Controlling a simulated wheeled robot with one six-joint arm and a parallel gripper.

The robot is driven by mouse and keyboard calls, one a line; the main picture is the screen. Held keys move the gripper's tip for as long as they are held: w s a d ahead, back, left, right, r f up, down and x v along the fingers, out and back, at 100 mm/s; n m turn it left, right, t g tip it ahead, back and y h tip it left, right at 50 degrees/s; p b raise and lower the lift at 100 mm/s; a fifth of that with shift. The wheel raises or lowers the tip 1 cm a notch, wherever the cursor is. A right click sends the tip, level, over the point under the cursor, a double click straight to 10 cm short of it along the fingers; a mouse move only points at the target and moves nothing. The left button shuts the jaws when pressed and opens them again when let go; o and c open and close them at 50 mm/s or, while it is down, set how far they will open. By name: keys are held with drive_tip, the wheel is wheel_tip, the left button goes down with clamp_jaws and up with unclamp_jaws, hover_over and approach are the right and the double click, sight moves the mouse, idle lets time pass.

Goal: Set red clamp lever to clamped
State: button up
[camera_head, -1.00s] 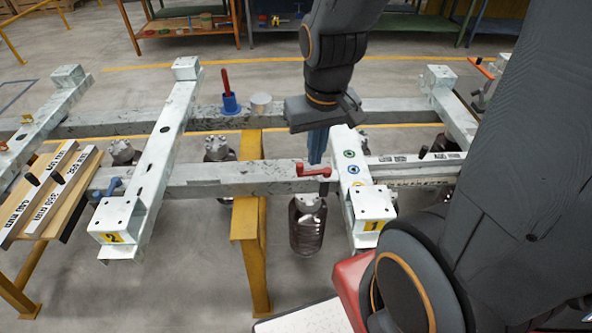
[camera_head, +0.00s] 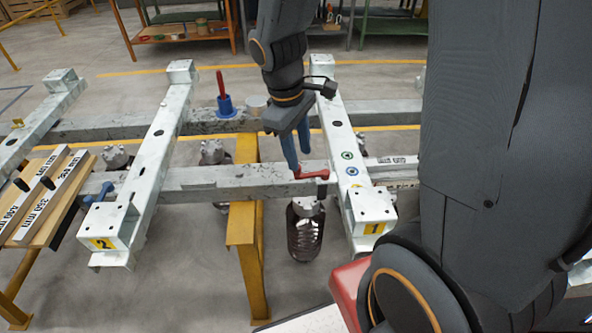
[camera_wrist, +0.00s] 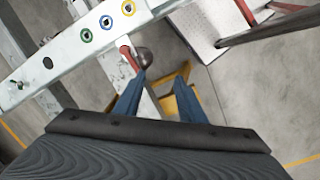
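The red clamp lever (camera_head: 312,175) lies roughly level on the long front rail, beside the white crossbeam marked 1 (camera_head: 372,205). It also shows in the wrist view (camera_wrist: 129,58), near the tip of the left blue finger. My gripper (camera_head: 299,161) points down just above and behind the lever. Its two blue fingers stand apart with nothing between them, as the wrist view also shows (camera_wrist: 161,78). I cannot tell whether a finger touches the lever.
A dark ribbed cylinder (camera_head: 304,235) hangs below the lever. A blue lever (camera_head: 97,193) sits on the rail near crossbeam 2 (camera_head: 150,165). A yellow post (camera_head: 245,235) supports the rails.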

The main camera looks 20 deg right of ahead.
drive_tip(key=w+f+n+h+b, duration=0.25)
drive_tip(key=w+f+n, duration=0.25)
drive_tip(key=w+n, duration=0.25)
drive_tip(key=shift+n, duration=0.35)
drive_tip(key=shift+s+a+p+x, duration=0.15)
drive_tip(key=shift+p+x, duration=0.3)
drive_tip(key=shift+x, duration=1.45)
drive_tip(key=shift+s+a+p+x, duration=0.15)
drive_tip(key=shift+p+x, duration=0.25)
drive_tip(key=shift+x, duration=1.5)
drive_tip(key=shift+f, duration=0.1)
clamp_jaws()
